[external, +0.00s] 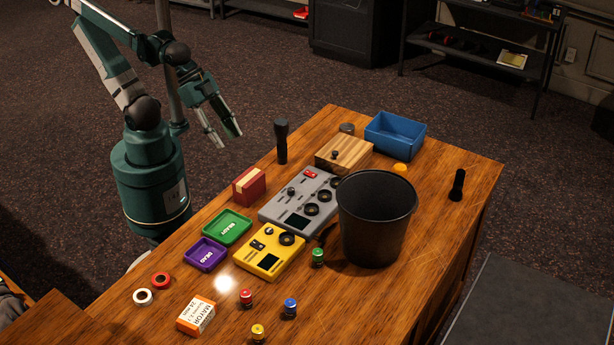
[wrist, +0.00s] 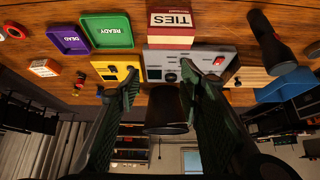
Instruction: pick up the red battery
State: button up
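The red battery (external: 247,298) is a small cylinder standing on the near part of the wooden desk, left of a blue battery (external: 290,307) and behind a yellow one (external: 258,332). A green battery (external: 317,257) stands by the black bin. My gripper (external: 230,140) is open and empty, raised off the desk's far left edge, well away from the red battery. Its two spread fingers also show in the wrist view (wrist: 160,72).
A tall black bin (external: 377,222) stands mid-desk. Yellow (external: 269,250) and grey (external: 300,203) devices, a purple tray (external: 205,254), a green tray (external: 227,228) and an orange-white box (external: 196,314) lie around. An upright black flashlight (external: 281,142) stands near my gripper.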

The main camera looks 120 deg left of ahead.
jog(key=w+d+r+m+g+h+p, duration=0.1)
jog(key=w+d+r+m+p, duration=0.15)
jog(key=w+d, duration=0.55)
jog(key=m+g+h+p, duration=0.35)
jog(key=m+p, duration=0.25)
jog(key=m, duration=0.3)
send_over(246, 291)
jog(key=s+a, duration=0.1)
jog(key=a, duration=0.1)
notch_tip(246, 291, down, 15)
jog(key=shift+y, duration=0.35)
jog(key=shift+f, duration=0.1)
jog(key=shift+x, duration=1.25)
